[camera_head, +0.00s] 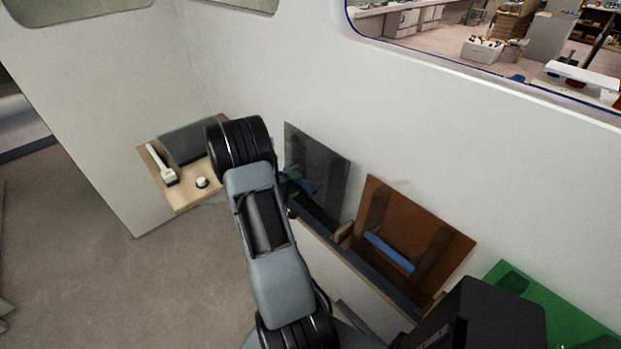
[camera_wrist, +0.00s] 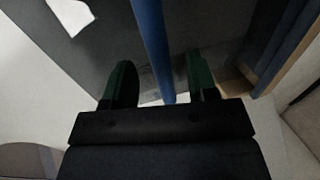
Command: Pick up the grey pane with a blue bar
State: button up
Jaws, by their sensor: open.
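The grey pane (camera_head: 325,155) leans against the white wall in a dark rack, just right of my arm in the head view. Its blue bar (camera_head: 302,181) is partly hidden by my arm. In the wrist view the grey pane (camera_wrist: 95,45) fills much of the background, and the blue bar (camera_wrist: 152,40) runs down between the fingers. My gripper (camera_wrist: 159,80) is open, one green-tipped finger on each side of the bar, with a gap visible on both sides. In the head view my wrist hides most of the gripper.
A small wooden shelf (camera_head: 183,196) at the left holds a white-handled tool (camera_head: 158,163) and a white knob (camera_head: 202,182). Floor at left is clear.

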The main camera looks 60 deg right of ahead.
aim_at(301, 181)
jog(key=shift+p+x, duration=0.45)
jog(key=shift+x, duration=1.2)
jog(key=shift+c, duration=0.2)
grip_shut()
jog(key=shift+r, duration=0.1)
